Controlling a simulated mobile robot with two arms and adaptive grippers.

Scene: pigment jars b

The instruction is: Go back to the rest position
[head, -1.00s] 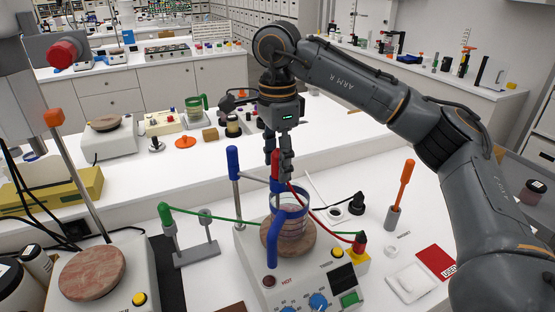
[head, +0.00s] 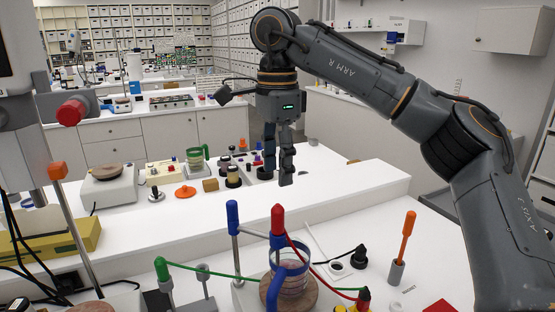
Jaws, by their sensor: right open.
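My right gripper (head: 279,178) hangs pointing down from its arm in the middle of the head view. Its two fingers are apart with nothing between them. It is in the air, above and apart from a glass beaker with a blue rim and handle (head: 290,268). The beaker stands on a round brown plate on a hotplate (head: 244,296) at the bottom of the view. My left gripper does not show.
Clamp posts with blue (head: 233,216), red (head: 278,219) and green (head: 161,268) tops stand around the beaker, with green and red cords. An orange-handled tool (head: 408,225) stands upright at right. Dark jars (head: 233,176) stand on the bench behind. The white ledge at right is clear.

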